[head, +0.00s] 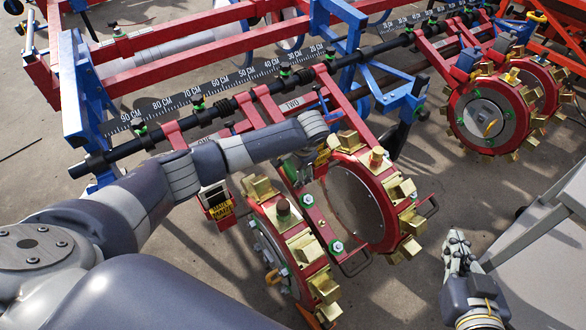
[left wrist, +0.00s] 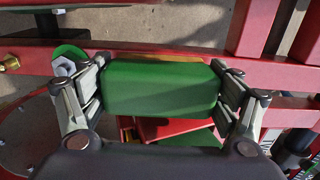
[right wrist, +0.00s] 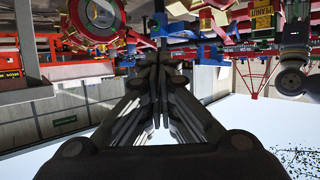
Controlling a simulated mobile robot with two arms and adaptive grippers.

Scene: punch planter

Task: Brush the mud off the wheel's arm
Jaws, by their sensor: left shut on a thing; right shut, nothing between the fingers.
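My left gripper (left wrist: 160,88) is shut on a green block-shaped brush (left wrist: 162,92), with a thin yellowish strip along its far edge. The red wheel's arm (left wrist: 40,62) passes behind the brush in the left wrist view. I cannot tell whether they touch. In the head view the arm (head: 318,224) runs between the two near punch wheels, with a green-ringed bolt at its lower end. My left arm reaches over its upper end, and the brush is not clear there. I cannot make out mud. My right gripper (head: 457,238) is shut and empty, right of the near wheels.
The near punch wheel (head: 356,207) has brass punches around its rim. A centimetre scale (head: 215,85) runs along the frame. A grey table (head: 545,255) stands at the right. Open floor lies between it and the wheels.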

